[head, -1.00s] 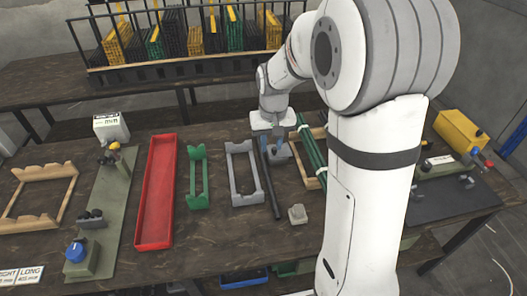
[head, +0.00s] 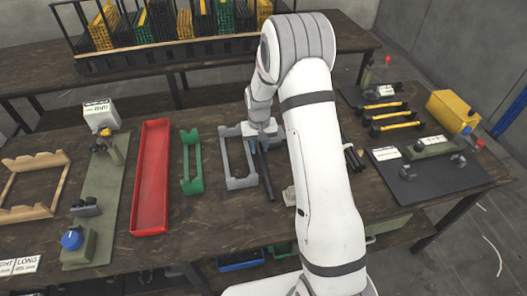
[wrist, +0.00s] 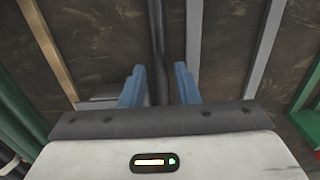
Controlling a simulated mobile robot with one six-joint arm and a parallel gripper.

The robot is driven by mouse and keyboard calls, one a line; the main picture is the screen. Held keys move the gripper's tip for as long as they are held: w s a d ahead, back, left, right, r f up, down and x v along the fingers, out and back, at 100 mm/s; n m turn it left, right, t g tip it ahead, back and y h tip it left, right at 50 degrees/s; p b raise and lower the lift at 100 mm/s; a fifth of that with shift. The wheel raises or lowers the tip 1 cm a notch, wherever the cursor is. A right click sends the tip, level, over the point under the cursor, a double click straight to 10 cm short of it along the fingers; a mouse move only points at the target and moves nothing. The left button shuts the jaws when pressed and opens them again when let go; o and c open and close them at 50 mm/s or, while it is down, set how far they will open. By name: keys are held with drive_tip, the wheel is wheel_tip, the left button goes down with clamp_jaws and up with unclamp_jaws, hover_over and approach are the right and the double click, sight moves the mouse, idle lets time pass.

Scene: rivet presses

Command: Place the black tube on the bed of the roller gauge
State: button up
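The black tube (head: 265,175) lies on the table just right of a grey cradle frame. My gripper (head: 262,140) is over the tube's far part, pointing down. In the wrist view the black tube (wrist: 156,45) runs up between the two blue fingers of my gripper (wrist: 160,88), with gaps on both sides. The fingers are apart; I cannot tell how far down they reach beside the tube. The roller gauge (head: 100,180) is at the left: a long grey-green bed with dark rollers (head: 86,207), a blue knob (head: 72,239) and a white display box (head: 99,113). Its bed is empty.
The red tray (head: 152,180), green cradle (head: 191,165) and grey cradle (head: 225,165) stand between gauge and tube. A wooden frame (head: 10,190) is at far left. Green tubes (wrist: 20,110) show in the wrist view. My arm hides part of the table.

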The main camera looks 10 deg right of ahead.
drive_tip(key=shift+f, duration=0.65)
drive_tip(key=shift+c, duration=0.5)
clamp_jaws()
